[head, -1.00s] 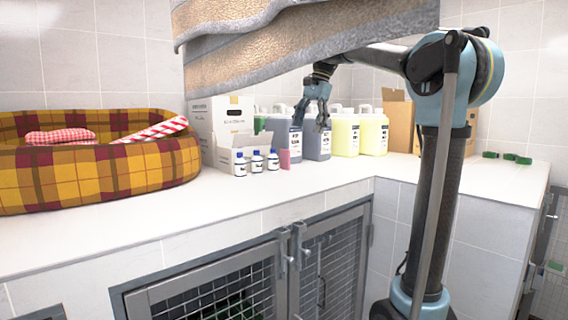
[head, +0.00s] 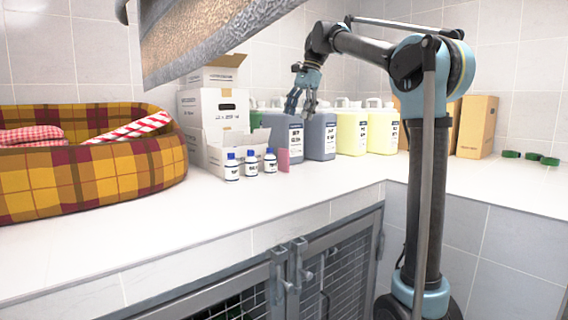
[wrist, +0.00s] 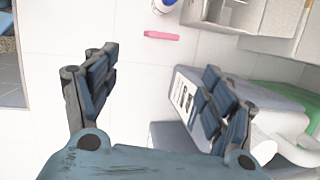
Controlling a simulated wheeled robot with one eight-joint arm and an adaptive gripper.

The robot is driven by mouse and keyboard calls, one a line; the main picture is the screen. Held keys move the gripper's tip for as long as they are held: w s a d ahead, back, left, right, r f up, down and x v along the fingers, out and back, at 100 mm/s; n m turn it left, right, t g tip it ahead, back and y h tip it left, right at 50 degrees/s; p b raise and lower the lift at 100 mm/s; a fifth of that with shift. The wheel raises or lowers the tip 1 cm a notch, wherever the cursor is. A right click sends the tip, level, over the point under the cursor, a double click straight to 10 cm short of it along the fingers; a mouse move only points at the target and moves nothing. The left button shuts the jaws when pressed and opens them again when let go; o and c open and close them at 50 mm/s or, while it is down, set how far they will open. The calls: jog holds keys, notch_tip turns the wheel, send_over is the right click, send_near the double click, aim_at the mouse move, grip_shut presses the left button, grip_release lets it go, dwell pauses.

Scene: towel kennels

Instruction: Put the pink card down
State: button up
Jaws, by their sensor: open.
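The pink card (head: 283,160) stands upright on the white counter, just right of the small white bottles and in front of the jugs. In the wrist view it shows edge-on as a thin pink strip (wrist: 161,35), beyond the fingertips and apart from them. My gripper (head: 301,106) is open and empty, above and slightly right of the card, in front of the dark jugs. In the wrist view its two fingers (wrist: 158,85) are spread wide with bare counter between them.
Several blue-capped bottles (head: 251,163) stand left of the card, before a white carton (head: 214,110). A dark jug (head: 320,136) and yellow jugs (head: 352,133) stand behind. A plaid pet bed (head: 90,180) fills the left. The front counter is clear.

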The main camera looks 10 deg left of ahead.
send_over(284, 171)
jog(key=w, duration=0.1)
notch_tip(284, 171, down, 15)
jog(key=shift+w+a+r, duration=0.1)
jog(key=shift+c, duration=0.2)
jog(key=c, duration=1.1)
